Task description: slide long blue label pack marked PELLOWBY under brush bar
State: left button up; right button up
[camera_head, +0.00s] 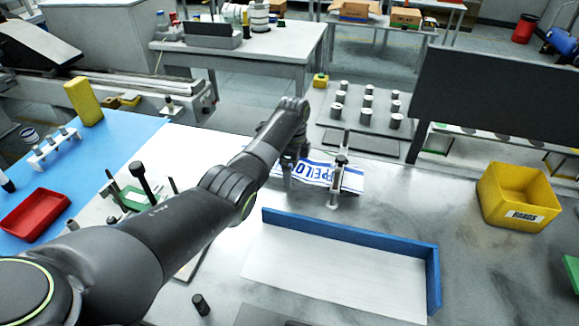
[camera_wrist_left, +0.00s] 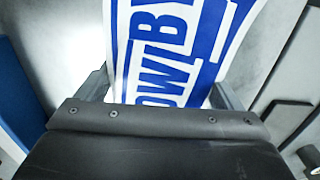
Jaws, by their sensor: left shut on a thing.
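The long blue and white label pack (camera_head: 351,181) lies flat near the middle of the head view, with part of its large blue lettering showing. My left gripper (camera_head: 289,172) is at the pack's left part, and its fingertips are partly hidden by the arm. In the left wrist view the pack (camera_wrist_left: 180,45) runs away between the two fingers of the gripper (camera_wrist_left: 160,88), which is shut on it. A narrow bar on posts (camera_head: 340,160), apparently the brush bar, stands across the pack to the right of the gripper. My right gripper is out of view.
A blue L-shaped fence (camera_head: 350,234) borders a white board (camera_head: 320,275) in front. A yellow bin (camera_head: 518,195) stands at right and a dark panel (camera_head: 500,95) behind it. Short cylinders stand on a grey plate (camera_head: 345,118) behind the pack. A red tray (camera_head: 35,214) is far left.

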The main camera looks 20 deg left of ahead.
pick_arm(q)
jog(key=shift+r, duration=0.1)
jog(key=o, duration=1.3)
jog(key=shift+o, duration=0.2)
jog(key=shift+s, duration=0.1)
notch_tip(320, 180, up, 11)
jog(key=b, duration=0.2)
notch_tip(320, 180, up, 6)
jog(key=p, duration=0.5)
send_over(293, 169)
jog(key=shift+r, duration=0.2)
jog(key=shift+r, duration=0.1)
